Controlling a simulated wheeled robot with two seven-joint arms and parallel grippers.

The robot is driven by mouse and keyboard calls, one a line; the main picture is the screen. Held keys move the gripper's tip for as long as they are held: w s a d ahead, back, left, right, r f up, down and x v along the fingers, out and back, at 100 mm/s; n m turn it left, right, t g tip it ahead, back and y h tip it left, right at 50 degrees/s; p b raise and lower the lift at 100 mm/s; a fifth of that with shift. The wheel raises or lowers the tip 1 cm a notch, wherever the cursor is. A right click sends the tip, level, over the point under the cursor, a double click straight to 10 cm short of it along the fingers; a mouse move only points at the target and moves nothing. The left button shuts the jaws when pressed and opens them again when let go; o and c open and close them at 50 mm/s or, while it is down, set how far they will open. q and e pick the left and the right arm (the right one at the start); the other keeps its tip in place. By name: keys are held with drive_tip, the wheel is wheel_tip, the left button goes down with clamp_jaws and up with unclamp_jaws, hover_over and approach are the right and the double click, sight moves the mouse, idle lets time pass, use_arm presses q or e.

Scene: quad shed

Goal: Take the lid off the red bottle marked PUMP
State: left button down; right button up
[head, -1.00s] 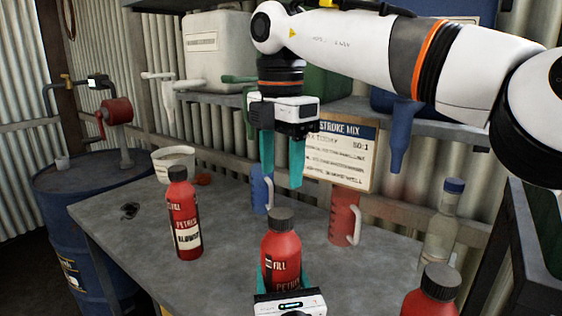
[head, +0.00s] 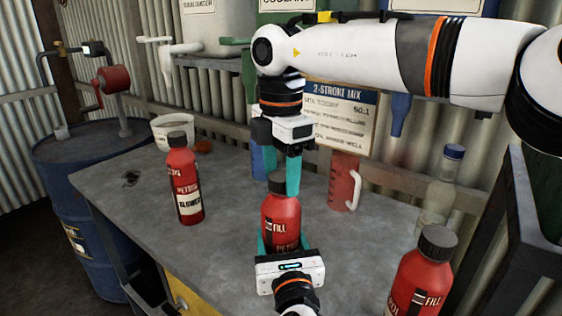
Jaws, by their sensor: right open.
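A red bottle (head: 281,217) with a dark lid (head: 278,182) stands upright in the middle. Its label shows FILL and part of PETROL; I cannot read PUMP on it. My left gripper (head: 284,246) comes from below, with its teal fingers against both sides of this bottle. My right gripper (head: 281,183) points down from above, open, with its fingertips at the lid. One finger partly covers the lid; I cannot tell whether they touch. Another red bottle (head: 183,182) to the left reads something like BLOWER. A third red bottle (head: 420,282) at the right front shows FILL.
The grey bench (head: 140,205) has free room on the left. Behind stand a red jug (head: 342,182), a blue jug (head: 257,163), a clear bottle (head: 440,190) and a white tub (head: 174,130). A 2-stroke mix sign (head: 345,115) hangs behind my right gripper.

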drive_tip(key=c, duration=1)
drive_tip(key=o, duration=1.1)
wheel_tip(320, 180, up, 8)
drive_tip(key=shift+f, duration=0.1)
drive_tip(key=shift+c, duration=0.5)
drive_tip(key=shift+f, duration=3.9)
drive_tip(key=shift+c, duration=0.4)
